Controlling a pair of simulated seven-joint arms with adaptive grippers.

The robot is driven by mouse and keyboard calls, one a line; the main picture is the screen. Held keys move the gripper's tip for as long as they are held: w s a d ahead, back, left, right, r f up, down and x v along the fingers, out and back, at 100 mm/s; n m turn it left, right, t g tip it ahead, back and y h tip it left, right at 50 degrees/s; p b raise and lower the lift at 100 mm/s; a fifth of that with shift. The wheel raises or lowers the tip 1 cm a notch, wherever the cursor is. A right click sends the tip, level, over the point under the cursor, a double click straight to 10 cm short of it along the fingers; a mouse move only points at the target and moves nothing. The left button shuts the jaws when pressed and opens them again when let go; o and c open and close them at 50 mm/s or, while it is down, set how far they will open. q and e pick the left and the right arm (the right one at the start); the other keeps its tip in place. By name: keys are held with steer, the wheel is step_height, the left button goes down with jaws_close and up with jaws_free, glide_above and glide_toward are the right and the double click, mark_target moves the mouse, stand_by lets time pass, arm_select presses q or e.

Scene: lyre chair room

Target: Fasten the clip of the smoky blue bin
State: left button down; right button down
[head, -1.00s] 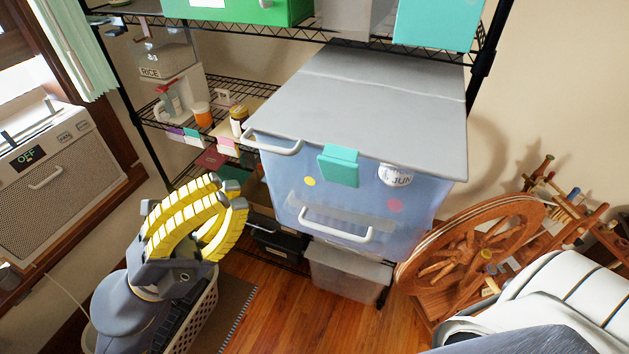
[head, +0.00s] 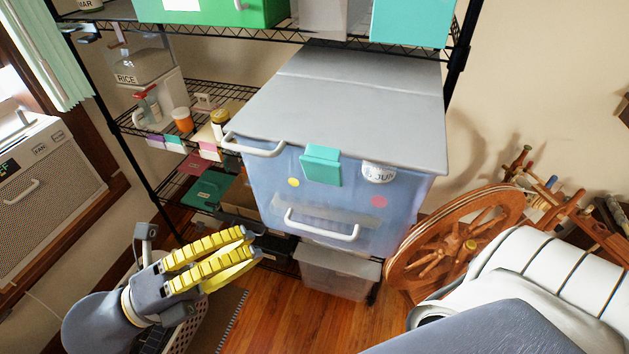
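The smoky blue bin (head: 330,222) stands on the rack with a grey lid (head: 350,100) on top. A teal clip (head: 321,165) sits at the lid's front edge and hangs over the bin's front wall. I cannot tell whether it is latched. A white handle (head: 322,224) is low on the front, and another white handle (head: 254,146) is at the left corner. My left gripper (head: 250,243), with yellow-padded fingers, is empty at the lower left, in front of and below the bin, apart from the clip. Its finger gap is unclear. My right gripper is out of view.
A clear bin (head: 335,272) is below. Left shelves (head: 185,90) hold jars and a rice container (head: 142,65). A green bin (head: 215,10) and teal bin (head: 411,22) are above. A wooden spinning wheel (head: 455,240) stands close on the right.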

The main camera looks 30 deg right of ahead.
mark_target(317, 171)
arm_select(q)
steer(key=shift+d, duration=0.1)
steer(key=w+x, duration=0.2)
steer(key=x, duration=1)
steer(key=shift+w+d+r, duration=0.3)
steer(key=shift+d+r, duration=0.1)
steer(key=shift+r, duration=0.1)
steer(key=shift+w+d+r, duration=0.15)
steer(key=shift+d+r, duration=0.05)
steer(key=shift+r, duration=0.3)
steer(key=shift+w+d+r, duration=0.15)
steer(key=shift+d+r, duration=0.05)
steer(key=shift+r, duration=0.25)
